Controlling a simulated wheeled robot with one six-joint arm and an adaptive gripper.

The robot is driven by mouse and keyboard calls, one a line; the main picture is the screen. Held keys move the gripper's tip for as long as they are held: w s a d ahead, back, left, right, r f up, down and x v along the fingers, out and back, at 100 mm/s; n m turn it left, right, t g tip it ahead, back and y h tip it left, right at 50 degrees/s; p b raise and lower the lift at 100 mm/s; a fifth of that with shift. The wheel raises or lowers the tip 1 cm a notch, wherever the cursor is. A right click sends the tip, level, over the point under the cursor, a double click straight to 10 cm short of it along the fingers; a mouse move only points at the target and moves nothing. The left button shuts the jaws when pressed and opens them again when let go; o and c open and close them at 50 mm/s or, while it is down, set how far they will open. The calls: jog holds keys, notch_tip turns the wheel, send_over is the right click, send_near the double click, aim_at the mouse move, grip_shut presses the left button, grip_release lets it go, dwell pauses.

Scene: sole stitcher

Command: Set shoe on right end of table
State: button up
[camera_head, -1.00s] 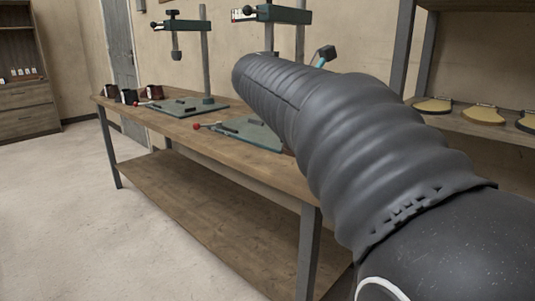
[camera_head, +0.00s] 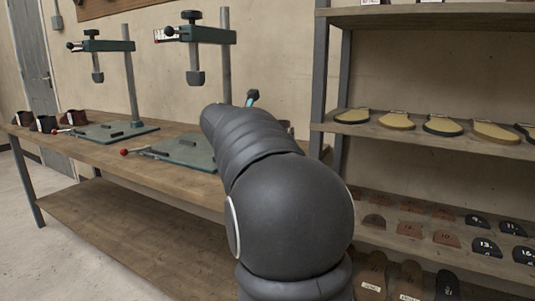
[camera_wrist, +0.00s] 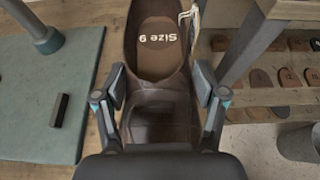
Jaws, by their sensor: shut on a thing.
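In the wrist view a brown shoe (camera_wrist: 160,75) marked "Size 9" inside lies between the two fingers of my gripper (camera_wrist: 161,105). In the head view the table (camera_head: 95,155) runs from the left toward the middle. My arm hides its right end, and only a small part of my gripper (camera_head: 252,97) shows above the arm.
Two green stitching presses (camera_head: 192,152) (camera_head: 110,131) stand on the table. Several small dark shoes (camera_head: 45,123) sit at its left end. A shelf rack (camera_head: 420,143) with soles (camera_head: 397,121) stands close on the right. Its post (camera_wrist: 243,45) is near the shoe in the wrist view.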

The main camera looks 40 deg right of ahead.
jog(key=f, duration=0.1)
jog(key=d+f+b, duration=0.1)
jog(key=f, duration=0.2)
jog(key=shift+w+d+f, duration=0.15)
jog(key=shift+w+f, duration=0.1)
jog(key=shift+f, duration=0.15)
jog(key=o, duration=1.6)
jog(key=shift+c, duration=0.2)
